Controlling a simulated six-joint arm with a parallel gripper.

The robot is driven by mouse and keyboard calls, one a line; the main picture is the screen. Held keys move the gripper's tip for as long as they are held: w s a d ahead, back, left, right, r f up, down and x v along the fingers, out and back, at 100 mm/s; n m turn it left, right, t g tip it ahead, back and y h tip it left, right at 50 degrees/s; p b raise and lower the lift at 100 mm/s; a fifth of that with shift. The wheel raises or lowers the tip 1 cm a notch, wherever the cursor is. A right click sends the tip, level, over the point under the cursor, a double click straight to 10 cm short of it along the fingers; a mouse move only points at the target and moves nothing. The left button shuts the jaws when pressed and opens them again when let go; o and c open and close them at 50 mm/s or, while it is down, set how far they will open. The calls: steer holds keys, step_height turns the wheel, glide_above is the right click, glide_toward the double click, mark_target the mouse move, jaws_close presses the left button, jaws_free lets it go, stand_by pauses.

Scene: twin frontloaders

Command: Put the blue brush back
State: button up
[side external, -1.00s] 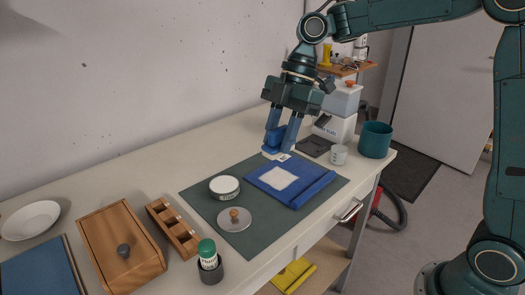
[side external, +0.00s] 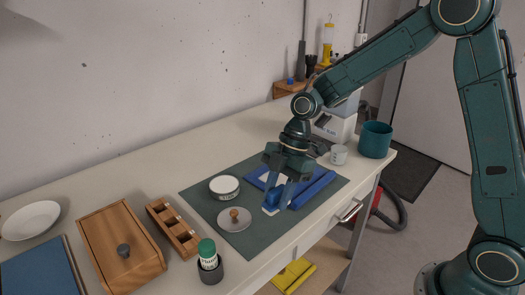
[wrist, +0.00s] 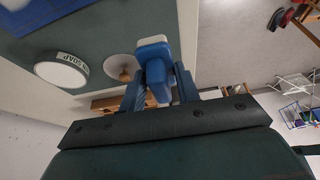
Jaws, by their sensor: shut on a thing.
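My gripper (side external: 282,192) is shut on the blue brush (side external: 272,199), low over the green mat (side external: 248,243). In the wrist view, the brush (wrist: 154,66) sits between my fingers (wrist: 158,90), its blue body showing a pale edge. A white patch shows below the brush in the side view. A flat blue piece (side external: 316,190) with a raised bar along one edge lies on the mat just behind my gripper, partly hidden by it. I cannot tell whether the brush touches the mat.
A round soap tin (side external: 224,186) and a lid with a wooden knob (side external: 234,220) lie on the mat left of my gripper. A wooden box (side external: 121,250), a slotted wooden rack (side external: 172,228) and a green-capped bottle (side external: 207,252) stand further left. A white mug (side external: 339,154) and teal pot (side external: 375,140) stand right.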

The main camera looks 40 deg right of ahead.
mark_target(276, 223)
steer(key=shift+f, duration=0.45)
steer(key=shift+f, duration=2.1)
steer(key=shift+f, duration=0.2)
steer(key=o, duration=0.9)
steer(key=shift+r, duration=0.1)
steer(key=v, duration=1.2)
steer(key=shift+r, duration=0.1)
